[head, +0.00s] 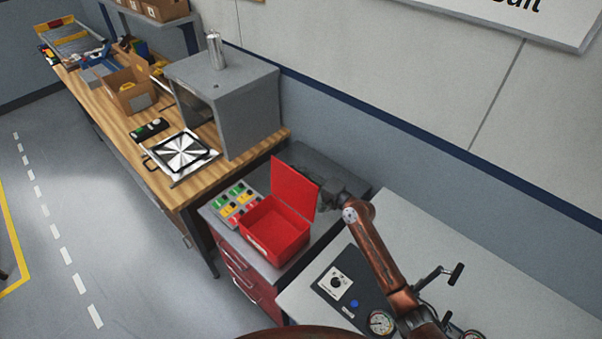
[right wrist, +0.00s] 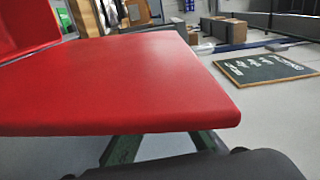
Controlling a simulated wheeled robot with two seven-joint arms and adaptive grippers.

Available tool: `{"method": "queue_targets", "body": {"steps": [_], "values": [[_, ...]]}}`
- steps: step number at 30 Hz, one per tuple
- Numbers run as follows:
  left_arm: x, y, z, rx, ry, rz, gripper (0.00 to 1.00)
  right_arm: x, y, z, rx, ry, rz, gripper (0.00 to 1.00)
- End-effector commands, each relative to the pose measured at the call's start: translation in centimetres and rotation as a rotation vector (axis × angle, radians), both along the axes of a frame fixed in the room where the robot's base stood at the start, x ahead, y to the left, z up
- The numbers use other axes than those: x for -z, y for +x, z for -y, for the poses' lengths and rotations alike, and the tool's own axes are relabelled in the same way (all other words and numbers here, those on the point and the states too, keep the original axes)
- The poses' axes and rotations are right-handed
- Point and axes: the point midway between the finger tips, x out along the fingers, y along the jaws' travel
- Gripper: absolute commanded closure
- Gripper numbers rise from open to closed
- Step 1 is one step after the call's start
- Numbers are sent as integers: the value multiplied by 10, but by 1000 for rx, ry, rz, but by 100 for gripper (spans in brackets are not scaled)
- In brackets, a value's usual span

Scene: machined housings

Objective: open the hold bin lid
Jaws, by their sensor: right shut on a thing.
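The red hold bin (head: 262,240) stands on a grey-topped cabinet, with a pale label on its front. Its red lid (head: 293,187) stands up, tilted back a little from the bin's rear edge, and the bin's inside shows red and empty. My right gripper (head: 326,194) is at the right edge of the lid, shut on it. In the right wrist view the lid (right wrist: 130,85) fills much of the picture, with the dark green fingers partly hidden beneath it. My left gripper is not in view.
A light table with a control box (head: 338,283) and gauge (head: 381,322) is at the right. A wooden bench (head: 190,185) carries a grey cabinet-like machine (head: 250,110). The wall is close behind.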

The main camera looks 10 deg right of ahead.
Motion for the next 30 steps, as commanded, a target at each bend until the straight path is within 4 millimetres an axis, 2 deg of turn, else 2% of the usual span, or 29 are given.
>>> {"method": "queue_targets", "body": {"steps": [3,4,11,22,26,30], "values": [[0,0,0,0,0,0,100,0,0,0,2,-1,2,100],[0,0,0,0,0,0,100,0,0,0,2,-1,2,91],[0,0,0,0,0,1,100,0,0,0,1,-1,1,75],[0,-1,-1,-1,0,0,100,1,-4,4,1,-1,0,74],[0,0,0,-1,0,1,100,2,-18,17,2,-3,1,74],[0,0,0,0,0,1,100,2,-41,36,2,-4,0,74]]}}
